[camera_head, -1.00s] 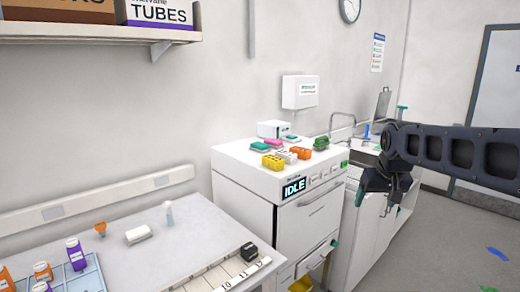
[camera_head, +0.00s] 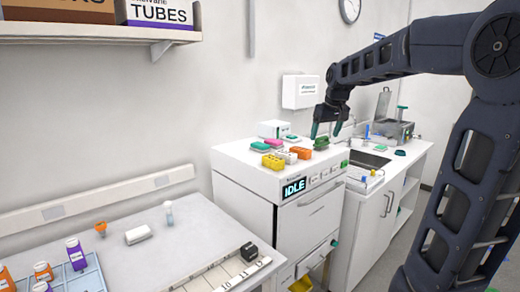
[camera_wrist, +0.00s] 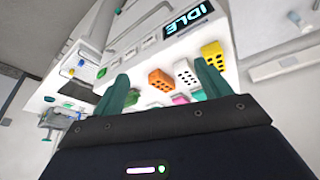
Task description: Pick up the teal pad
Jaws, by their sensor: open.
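A teal pad (camera_head: 260,146) lies on the white cabinet's top at the left of a group of small coloured blocks. In the wrist view a teal piece (camera_wrist: 198,95), which looks like the same pad, shows partly behind a finger. My gripper (camera_head: 326,130) is open and empty, fingers pointing down, above the right part of the cabinet top near a green block (camera_head: 321,143). It is to the right of the teal pad and apart from it. In the wrist view my two teal fingers (camera_wrist: 163,88) are spread, with the orange block between them in the picture.
Yellow (camera_head: 273,162), orange (camera_head: 301,153), white (camera_head: 290,158) and pink (camera_head: 273,142) blocks crowd the cabinet top (camera_head: 240,158). A sink (camera_head: 368,159) is to the right; a bench (camera_head: 185,245) is at front left.

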